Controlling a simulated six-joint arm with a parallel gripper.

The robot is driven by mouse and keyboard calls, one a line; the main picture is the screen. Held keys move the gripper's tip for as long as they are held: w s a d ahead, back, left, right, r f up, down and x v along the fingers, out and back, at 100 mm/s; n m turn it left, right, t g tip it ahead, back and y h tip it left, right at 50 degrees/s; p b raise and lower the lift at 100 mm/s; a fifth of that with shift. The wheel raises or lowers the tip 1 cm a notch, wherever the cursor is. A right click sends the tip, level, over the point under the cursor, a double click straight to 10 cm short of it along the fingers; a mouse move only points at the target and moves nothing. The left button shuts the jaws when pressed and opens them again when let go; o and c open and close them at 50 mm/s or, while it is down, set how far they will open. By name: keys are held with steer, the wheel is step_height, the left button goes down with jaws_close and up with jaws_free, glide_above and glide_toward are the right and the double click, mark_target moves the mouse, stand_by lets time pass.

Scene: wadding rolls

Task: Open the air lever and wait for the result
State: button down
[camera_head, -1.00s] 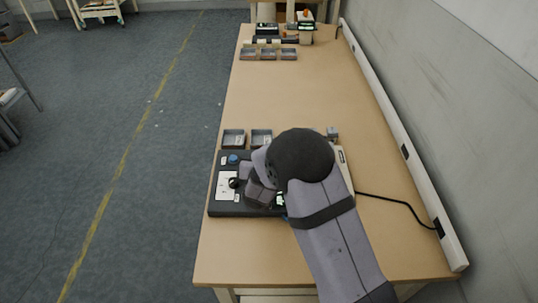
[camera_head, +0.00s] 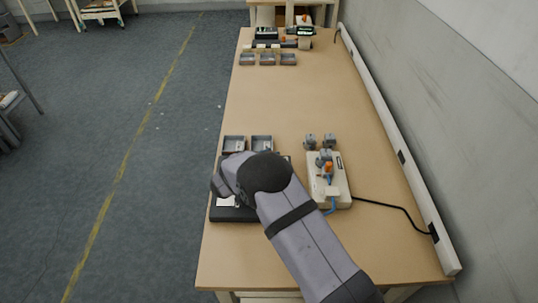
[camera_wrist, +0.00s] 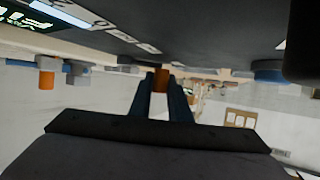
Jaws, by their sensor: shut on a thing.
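In the wrist view my gripper (camera_wrist: 170,88) has its two dark fingers closed on a small orange-brown piece (camera_wrist: 161,78), which looks like the air lever. It sits at the edge of the black panel (camera_wrist: 200,25), which appears upside down. In the head view the black panel device (camera_head: 232,214) is at the near left of the table, mostly under my arm. My fingers and the held piece are hidden there. A green-lit display (camera_wrist: 20,22) shows at the wrist view's top left, too cropped to read surely.
A cream unit (camera_head: 340,188) with an orange-topped part and blue hose stands right of the panel; its black cable runs right. Grey trays (camera_head: 234,143) lie behind the panel, with small grey blocks (camera_head: 310,141) to their right. The table's middle (camera_head: 300,95) is clear.

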steer(key=shift+w+r, duration=0.1)
steer(key=shift+r, duration=0.05)
steer(key=c, duration=1.6)
jaws_free()
steer(key=shift+c, duration=0.2)
steer(key=shift+b+v, duration=0.75)
steer(key=shift+v, duration=2.9)
